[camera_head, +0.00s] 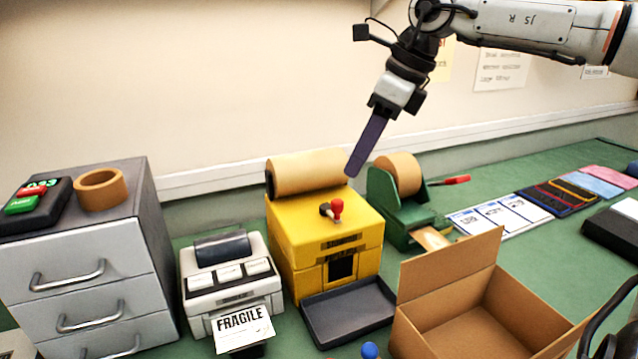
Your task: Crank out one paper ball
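The yellow paper machine (300,240) stands on the green table at the middle. A brown paper roll (308,173) lies on its top at the back. A small crank with a red knob (337,206) sits on its top. A dark opening (341,266) is in its front, above a dark grey tray (350,309) that looks empty. My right gripper (352,172) points down and left, above the back right of the machine, beside the roll and apart from the red knob. Its fingers overlap from this side, so their gap is hidden. My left gripper is out of view.
A white label printer (221,299) with a FRAGILE label and a grey drawer cabinet (75,270) stand left. A green tape dispenser (390,207) and an open cardboard box (455,330) are right of the machine. Mats and cards lie farther right.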

